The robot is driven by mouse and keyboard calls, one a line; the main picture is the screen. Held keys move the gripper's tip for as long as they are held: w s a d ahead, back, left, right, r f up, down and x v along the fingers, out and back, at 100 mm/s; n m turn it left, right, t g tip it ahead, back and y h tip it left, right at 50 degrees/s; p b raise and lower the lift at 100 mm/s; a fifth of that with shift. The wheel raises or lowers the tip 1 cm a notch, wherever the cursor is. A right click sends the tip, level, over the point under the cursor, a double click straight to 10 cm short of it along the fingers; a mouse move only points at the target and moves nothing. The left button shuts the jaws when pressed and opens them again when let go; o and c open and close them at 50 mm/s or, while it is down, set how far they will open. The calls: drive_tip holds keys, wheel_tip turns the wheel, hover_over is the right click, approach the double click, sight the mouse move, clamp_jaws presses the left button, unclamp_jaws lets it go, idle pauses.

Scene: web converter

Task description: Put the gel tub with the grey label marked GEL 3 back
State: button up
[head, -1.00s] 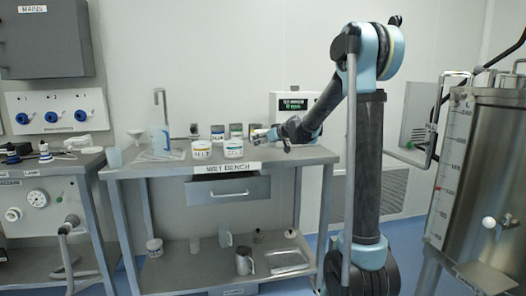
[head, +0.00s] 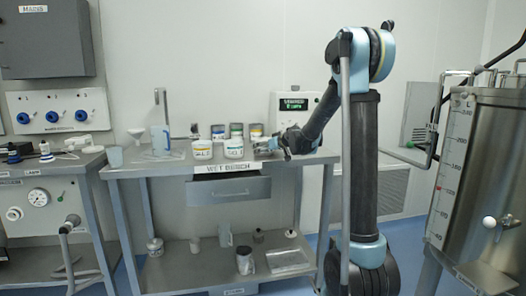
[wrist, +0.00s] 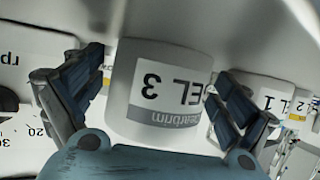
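The gel tub marked GEL 3 (wrist: 165,85) fills the middle of the wrist view. It is pale, with a white and grey label that reads upside down there. My gripper (wrist: 160,95) has its fingers spread on either side of the tub. A narrow gap shows on the left; contact on the right is unclear. In the head view my gripper (head: 268,145) is low over the right part of the wet bench (head: 160,172), beside a white tub (head: 234,149). I cannot read the tub numbers in the head view.
Another white tub (head: 202,150) stands to the left, with several smaller containers behind. A clear jug (head: 160,140) is at the bench's left. The drawer (head: 230,190) is below the bench top.

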drive_tip(key=v, duration=1.2)
drive_tip(key=shift+s, duration=0.1)
drive_tip(key=s+d+f+m+g+h, duration=0.2)
drive_tip(key=s+d+f, duration=0.4)
drive_tip(key=s, duration=0.8)
drive_tip(key=s+d+f+m+g+h, duration=0.3)
drive_tip(key=s+d+f, duration=0.4)
drive_tip(key=s, duration=0.8)
drive_tip(key=s+d+f+m+g+h, duration=0.2)
drive_tip(key=s+d+f, duration=0.4)
drive_tip(key=s, duration=0.9)
wheel_tip(320, 180, down, 3)
drive_tip(key=shift+d+r+m+g+h, duration=0.1)
drive_tip(key=shift+d+m+g+h, duration=0.2)
drive_tip(key=shift+g+h, duration=0.35)
